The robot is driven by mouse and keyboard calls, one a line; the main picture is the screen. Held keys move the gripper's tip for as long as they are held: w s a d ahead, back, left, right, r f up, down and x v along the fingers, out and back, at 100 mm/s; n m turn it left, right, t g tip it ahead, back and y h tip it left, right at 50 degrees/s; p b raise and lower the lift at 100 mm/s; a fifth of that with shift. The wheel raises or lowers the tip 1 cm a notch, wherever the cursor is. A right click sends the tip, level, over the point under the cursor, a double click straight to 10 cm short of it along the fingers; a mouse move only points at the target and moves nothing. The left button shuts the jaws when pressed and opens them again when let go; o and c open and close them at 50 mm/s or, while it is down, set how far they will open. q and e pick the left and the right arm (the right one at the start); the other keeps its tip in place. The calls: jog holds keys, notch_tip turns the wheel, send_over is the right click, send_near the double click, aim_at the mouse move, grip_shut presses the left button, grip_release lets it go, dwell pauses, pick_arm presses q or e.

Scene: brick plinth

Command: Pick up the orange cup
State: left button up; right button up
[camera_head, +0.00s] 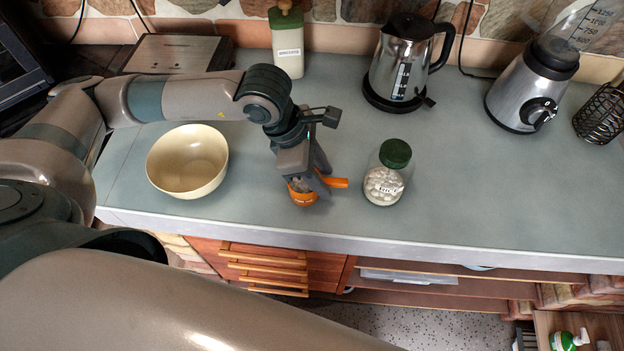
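The small orange cup (302,197) is at the front part of the grey counter, with its handle pointing right. My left gripper (308,187) comes down over it from above, with its fingers at the cup's rim. The fingers and wrist hide much of the cup's upper part. I cannot tell whether the fingers are closed on it, or whether the cup touches the counter. My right gripper is out of view.
A cream bowl (187,162) stands left of the cup, under my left forearm. A glass jar with a green lid (388,172) stands close on the right. A kettle (400,68), blender (530,90) and canister (287,45) stand farther back. The counter's front edge is close.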

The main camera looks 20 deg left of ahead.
pick_arm(q)
jog(key=shift+x, duration=0.9)
grip_shut()
